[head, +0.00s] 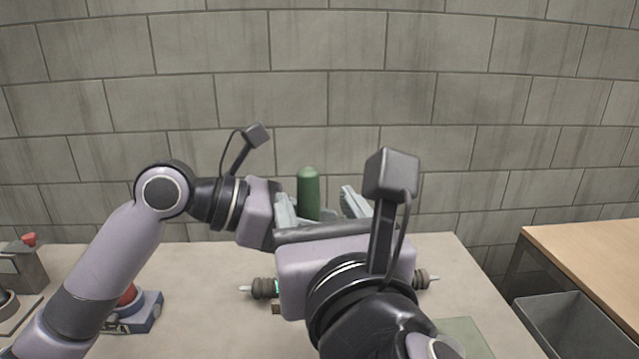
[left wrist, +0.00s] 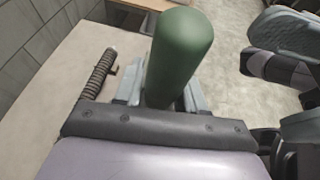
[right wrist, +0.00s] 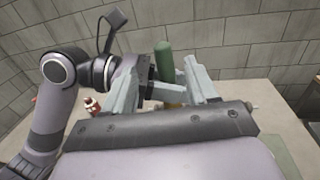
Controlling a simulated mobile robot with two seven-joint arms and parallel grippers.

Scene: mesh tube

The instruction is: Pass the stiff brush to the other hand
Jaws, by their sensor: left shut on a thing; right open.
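The stiff brush shows as a green rounded handle (head: 308,188) standing roughly upright; its lower part is hidden in the head view. My left gripper (left wrist: 163,95) is shut on it, and the handle (left wrist: 180,52) rises from between its fingers. My right gripper (right wrist: 166,88) is open, its two pale fingers spread wide. In the right wrist view the green handle (right wrist: 163,60) shows in the gap between these fingers, with my left gripper close beside it. I cannot tell how deep the brush lies in that gap.
A dark ribbed tube (head: 264,288) lies across the table (head: 215,270) beneath my right gripper, its middle hidden. A blue device with a red part (head: 140,312) stands at the left. A grey bin (head: 565,318) and a wooden table (head: 590,250) are at the right.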

